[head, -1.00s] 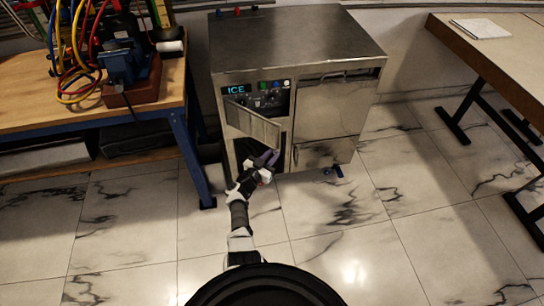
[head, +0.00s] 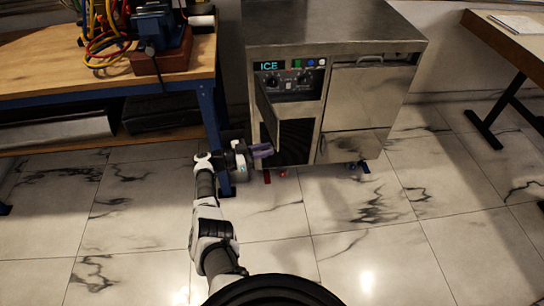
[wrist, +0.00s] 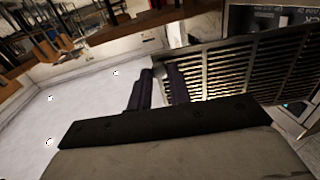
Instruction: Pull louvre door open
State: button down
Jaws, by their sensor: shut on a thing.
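The louvre door (head: 266,115) is a metal panel low on the left of the ice machine's front. It stands swung well out, seen nearly edge-on in the head view, with the dark opening (head: 294,142) to its right. In the wrist view its slats (wrist: 235,72) fill the upper right. My gripper (head: 263,150) is at the door's lower free side, its dark purple fingers shut on the door. The fingers (wrist: 158,92) in the wrist view lie either side of a small grey part at the door's edge; the exact contact is hard to see.
The steel ice machine (head: 335,35) has a lit panel and a second, closed door (head: 368,95) on the right. A wooden bench (head: 190,75) with a blue leg stands close on the left. A table (head: 515,40) is at right. The marble floor in front is clear.

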jog(key=shift+s+a+m+g+b, duration=0.15)
jog(key=shift+a+m+g+b, duration=0.35)
jog(key=shift+a+b, duration=0.5)
jog(key=c, duration=1.3)
grip_release()
jog(key=b+v, duration=0.6)
jog(key=v, duration=0.8)
jog(key=shift+f, duration=0.1)
